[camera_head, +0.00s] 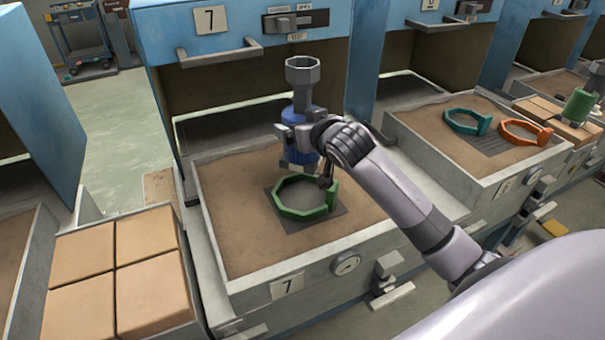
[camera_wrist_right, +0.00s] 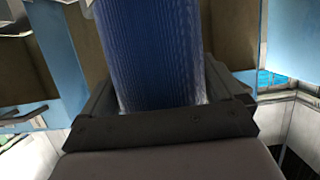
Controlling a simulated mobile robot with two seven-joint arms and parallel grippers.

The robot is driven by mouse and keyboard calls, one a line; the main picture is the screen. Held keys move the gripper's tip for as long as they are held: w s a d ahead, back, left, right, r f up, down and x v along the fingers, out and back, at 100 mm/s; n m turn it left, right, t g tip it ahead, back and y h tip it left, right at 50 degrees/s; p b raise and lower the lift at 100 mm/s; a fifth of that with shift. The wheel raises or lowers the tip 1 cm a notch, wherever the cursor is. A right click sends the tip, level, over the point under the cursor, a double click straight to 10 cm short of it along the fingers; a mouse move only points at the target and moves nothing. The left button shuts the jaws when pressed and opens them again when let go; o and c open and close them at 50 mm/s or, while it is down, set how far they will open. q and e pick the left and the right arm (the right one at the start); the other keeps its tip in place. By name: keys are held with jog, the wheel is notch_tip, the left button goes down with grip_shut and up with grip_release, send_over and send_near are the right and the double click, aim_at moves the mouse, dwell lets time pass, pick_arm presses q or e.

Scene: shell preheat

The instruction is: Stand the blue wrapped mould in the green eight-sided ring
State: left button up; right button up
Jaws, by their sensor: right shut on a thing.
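The blue wrapped mould (camera_head: 300,156) is held upright in my right gripper (camera_head: 299,135), with a grey eight-sided cup-like top (camera_head: 302,72) above the jaws. Its blue ribbed side fills the middle of the right wrist view (camera_wrist_right: 150,55), between the jaws of my right gripper (camera_wrist_right: 160,120). The green eight-sided ring (camera_head: 300,214) lies on a dark square plate in the sand tray marked 7, with a raised block on its right. In the head view the mould's lower end appears just above the ring's far side; the exact gap is unclear. My left gripper is out of view.
The tray marked 7 (camera_head: 232,284) has raised metal walls, and an open blue cabinet (camera_head: 165,38) stands behind it. Tan blocks (camera_head: 147,238) fill a bin at left. The neighbouring tray at right holds a teal ring (camera_head: 461,129) and an orange ring (camera_head: 508,137).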

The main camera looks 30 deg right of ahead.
notch_tip(320, 180, down, 6)
jog(key=shift+f+b, duration=0.1)
jog(key=shift+b, duration=0.25)
jog(key=shift+f, duration=0.5)
jog(key=shift+f+b, duration=0.4)
jog(key=shift+f, duration=1.75)
jog(key=shift+f, duration=0.3)
jog(key=o, duration=1.1)
jog(key=shift+f, duration=0.1)
